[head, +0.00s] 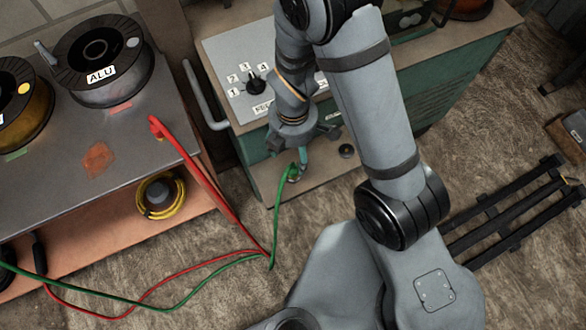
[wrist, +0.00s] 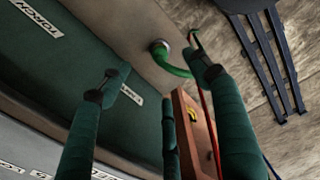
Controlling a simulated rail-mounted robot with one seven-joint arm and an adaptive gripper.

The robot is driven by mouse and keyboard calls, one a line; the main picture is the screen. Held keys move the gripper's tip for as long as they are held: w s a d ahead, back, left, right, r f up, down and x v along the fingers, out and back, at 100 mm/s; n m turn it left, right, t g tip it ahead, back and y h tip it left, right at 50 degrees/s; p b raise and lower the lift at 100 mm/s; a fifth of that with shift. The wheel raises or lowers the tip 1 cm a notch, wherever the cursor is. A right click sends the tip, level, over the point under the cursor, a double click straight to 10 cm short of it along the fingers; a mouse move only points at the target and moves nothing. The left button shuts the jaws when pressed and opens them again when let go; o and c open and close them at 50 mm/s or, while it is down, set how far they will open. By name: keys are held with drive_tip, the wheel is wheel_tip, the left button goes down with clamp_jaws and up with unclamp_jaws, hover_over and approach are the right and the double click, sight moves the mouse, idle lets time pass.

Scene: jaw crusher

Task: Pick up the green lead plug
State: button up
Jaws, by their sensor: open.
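The green lead plug (head: 291,173) is at the end of a green lead, on the beige lower ledge of the green machine in the head view. My gripper (head: 302,150) is just above the plug in the head view, pointing down. In the wrist view my gripper (wrist: 162,75) has its dark teal fingers spread, with the plug showing between and beyond the tips. The fingers hold nothing. The lower lead is partly hidden behind fingers.
The green machine (head: 445,75) has a dial panel (head: 222,55) and a round dark socket (head: 346,151) beside the plug. A red lead (head: 205,185) runs from the workbench (head: 50,165) near the green lead. Cable spools (head: 105,55) stand on the bench. A black slatted frame (head: 515,210) lies right.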

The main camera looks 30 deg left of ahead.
drive_tip(key=c, duration=0.4)
idle(0.3)
